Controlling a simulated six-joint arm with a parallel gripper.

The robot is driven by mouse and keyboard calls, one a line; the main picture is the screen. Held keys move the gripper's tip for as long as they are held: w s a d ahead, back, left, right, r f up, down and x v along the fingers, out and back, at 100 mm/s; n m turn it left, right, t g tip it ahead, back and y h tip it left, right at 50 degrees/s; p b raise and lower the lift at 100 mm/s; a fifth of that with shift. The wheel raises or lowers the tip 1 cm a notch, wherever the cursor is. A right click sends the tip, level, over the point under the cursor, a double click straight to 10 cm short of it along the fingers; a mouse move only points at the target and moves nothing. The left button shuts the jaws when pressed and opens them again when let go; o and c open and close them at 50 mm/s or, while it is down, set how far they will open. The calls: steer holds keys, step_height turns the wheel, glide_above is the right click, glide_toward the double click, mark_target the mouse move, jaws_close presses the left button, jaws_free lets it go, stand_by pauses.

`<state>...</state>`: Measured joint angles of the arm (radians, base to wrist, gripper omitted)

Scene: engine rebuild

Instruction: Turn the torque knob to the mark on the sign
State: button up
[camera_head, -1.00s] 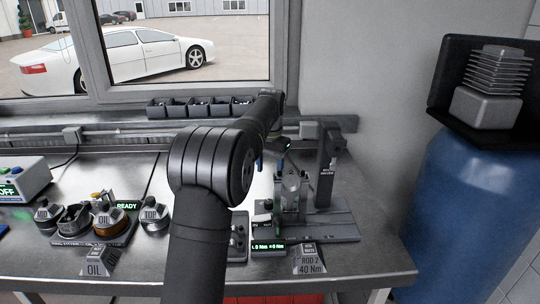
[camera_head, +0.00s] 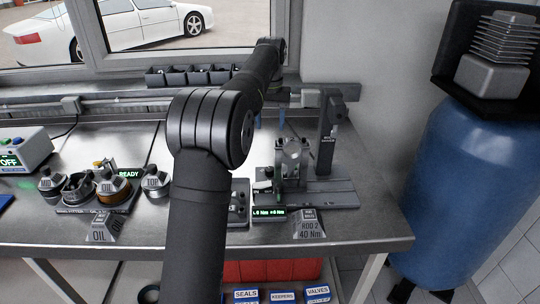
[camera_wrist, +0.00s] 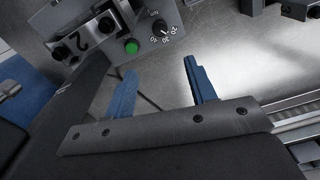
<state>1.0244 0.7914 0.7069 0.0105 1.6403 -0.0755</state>
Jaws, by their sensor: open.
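The torque knob (camera_wrist: 158,28) is a dark dial with 10, 20, 30 and Nm marks on a grey panel, beside a green button (camera_wrist: 131,46), in the wrist view. I cannot read its setting surely. My gripper (camera_wrist: 161,86) has two blue fingers spread apart with nothing between them; the knob lies beyond the fingertips, untouched. In the head view my gripper (camera_head: 269,121) is above the back of the bench. The sign (camera_head: 310,229) reads "ROD 2 40 Nm" and stands at the bench's front edge. The grey control box (camera_head: 239,205) is partly hidden by my arm.
A metal fixture (camera_head: 292,160) with an upright post (camera_head: 327,135) stands behind the sign, with a green-lit display (camera_head: 268,212) at its front left. Small bins (camera_head: 190,76) line the back.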

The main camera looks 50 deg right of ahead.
steer(key=n, duration=0.3)
glide_toward(270, 168)
step_height(270, 168, down, 9)
steer(key=shift+a, duration=0.1)
steer(key=shift+c, duration=0.4)
steer(key=c, duration=0.9)
